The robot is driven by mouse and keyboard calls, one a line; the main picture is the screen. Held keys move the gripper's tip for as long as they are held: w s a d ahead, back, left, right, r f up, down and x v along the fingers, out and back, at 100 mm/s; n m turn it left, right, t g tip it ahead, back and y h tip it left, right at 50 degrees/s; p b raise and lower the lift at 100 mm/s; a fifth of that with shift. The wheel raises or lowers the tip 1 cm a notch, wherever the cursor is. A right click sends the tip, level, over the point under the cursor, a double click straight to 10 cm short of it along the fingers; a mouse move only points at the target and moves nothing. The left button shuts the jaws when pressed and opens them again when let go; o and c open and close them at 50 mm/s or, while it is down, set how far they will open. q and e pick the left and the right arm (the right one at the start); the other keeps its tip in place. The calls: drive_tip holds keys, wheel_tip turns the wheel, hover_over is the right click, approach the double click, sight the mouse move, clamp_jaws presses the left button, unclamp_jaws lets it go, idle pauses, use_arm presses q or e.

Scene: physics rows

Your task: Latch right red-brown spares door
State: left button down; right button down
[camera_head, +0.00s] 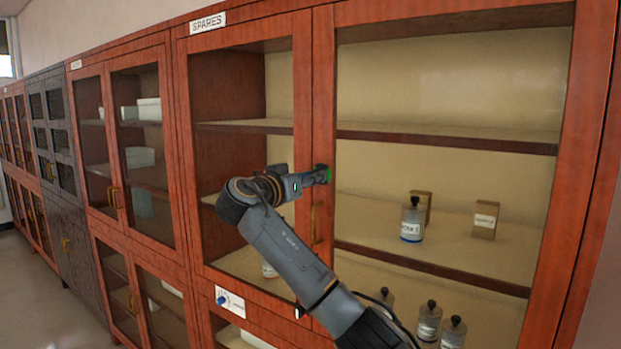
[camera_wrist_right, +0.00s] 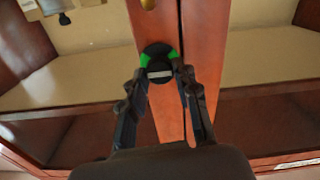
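The right spares door (camera_head: 591,165) is red-brown with a glass pane and looks flush with the left spares door (camera_head: 303,100). A round black latch knob (camera_wrist_right: 157,50) with a light bar is on the right door's stile, beside the seam. My right gripper (camera_head: 318,176) is at this knob, above the brass handle (camera_head: 315,225). In the wrist view, the fingers of my right gripper (camera_wrist_right: 162,72) stand apart at either side of the knob, with green patches there. Whether they press on it is unclear. My left gripper is not in view.
Behind the glass, bottles (camera_head: 412,222) and a small box (camera_head: 485,219) stand on shelves. A SPARES sign (camera_head: 207,23) is above the left door.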

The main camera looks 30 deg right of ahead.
drive_tip(key=shift+m+b, duration=5.1)
drive_tip(key=shift+m, duration=3.8)
drive_tip(key=c, duration=1)
unclamp_jaws()
drive_tip(key=v, duration=1.2)
